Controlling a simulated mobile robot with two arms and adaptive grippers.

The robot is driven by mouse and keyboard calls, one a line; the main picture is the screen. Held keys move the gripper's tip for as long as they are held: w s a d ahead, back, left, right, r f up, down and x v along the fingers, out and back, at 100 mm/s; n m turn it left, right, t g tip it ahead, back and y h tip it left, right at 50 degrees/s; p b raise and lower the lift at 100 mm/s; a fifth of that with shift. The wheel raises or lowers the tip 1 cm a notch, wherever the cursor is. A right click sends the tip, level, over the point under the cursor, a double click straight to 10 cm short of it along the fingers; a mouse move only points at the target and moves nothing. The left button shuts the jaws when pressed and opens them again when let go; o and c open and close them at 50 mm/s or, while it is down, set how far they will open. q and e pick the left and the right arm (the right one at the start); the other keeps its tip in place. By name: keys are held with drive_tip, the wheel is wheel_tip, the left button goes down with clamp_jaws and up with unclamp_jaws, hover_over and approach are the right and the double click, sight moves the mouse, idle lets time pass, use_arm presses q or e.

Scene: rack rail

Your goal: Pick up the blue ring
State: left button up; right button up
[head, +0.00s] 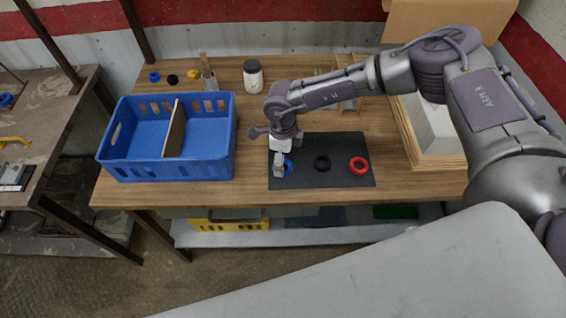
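The blue ring (289,168) is on the left part of the dark mat (322,179), partly hidden behind my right gripper. A black ring (322,163) and a red ring (358,166) lie to its right on the same mat. My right gripper (279,171) points down at the blue ring, its fingers overlapping the ring's left side. Whether the fingers touch the ring, or are open or shut, is too small to tell. My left gripper is not in view.
A blue crate (217,168) with a brown divider (175,130) stands left of the mat. Small blue, black and yellow items and a dark-lidded white jar (253,78) are behind. A wooden box (438,160) with a grey block stands at right. The mat's front is clear.

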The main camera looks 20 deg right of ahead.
drive_tip(key=shift+f, duration=1.35)
drive_tip(key=c, duration=1.2)
drive_tip(key=shift+r, duration=0.1)
drive_tip(key=shift+c, duration=0.2)
